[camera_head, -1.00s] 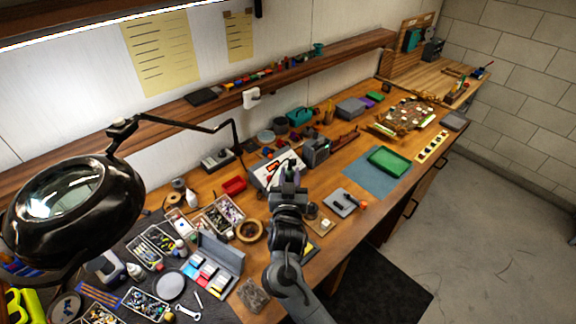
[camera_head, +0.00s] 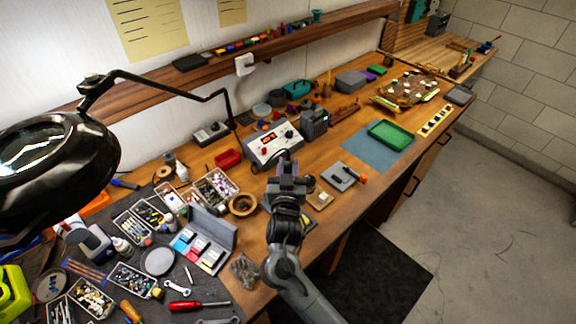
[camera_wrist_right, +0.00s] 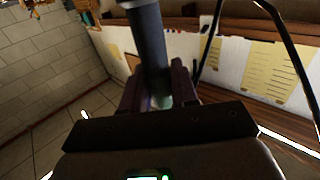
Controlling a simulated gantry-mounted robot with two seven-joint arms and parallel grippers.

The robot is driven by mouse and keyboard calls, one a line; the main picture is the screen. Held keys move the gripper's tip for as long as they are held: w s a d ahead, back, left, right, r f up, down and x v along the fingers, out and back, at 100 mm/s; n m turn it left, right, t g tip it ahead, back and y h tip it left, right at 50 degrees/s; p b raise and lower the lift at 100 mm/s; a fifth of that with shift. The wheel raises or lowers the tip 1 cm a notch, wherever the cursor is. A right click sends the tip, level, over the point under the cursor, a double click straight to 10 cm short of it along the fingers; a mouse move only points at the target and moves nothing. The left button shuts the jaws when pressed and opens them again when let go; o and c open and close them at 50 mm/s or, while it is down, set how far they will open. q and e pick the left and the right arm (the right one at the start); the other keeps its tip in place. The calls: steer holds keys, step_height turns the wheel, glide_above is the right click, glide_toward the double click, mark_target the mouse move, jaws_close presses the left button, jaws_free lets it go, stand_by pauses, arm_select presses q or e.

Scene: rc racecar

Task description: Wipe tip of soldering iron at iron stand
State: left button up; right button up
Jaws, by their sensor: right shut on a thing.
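In the right wrist view the gripper (camera_wrist_right: 158,96) is shut on a dark grey rod, which looks like the soldering iron's handle (camera_wrist_right: 148,40). The iron's tip cannot be made out. A small tan block base with a pale pad (camera_head: 319,199), possibly the iron stand, lies just right of the gripper. I see no contact between them. My left gripper is not in view.
A round wooden bowl (camera_head: 243,204) and a grey case (camera_head: 211,238) are left. A magnifier lamp (camera_head: 55,170) overhangs the left side.

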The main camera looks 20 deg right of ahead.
steer(key=shift+f, duration=1.15)
stand_by(3.3)
steer(key=shift+p, duration=0.35)
stand_by(3.1)
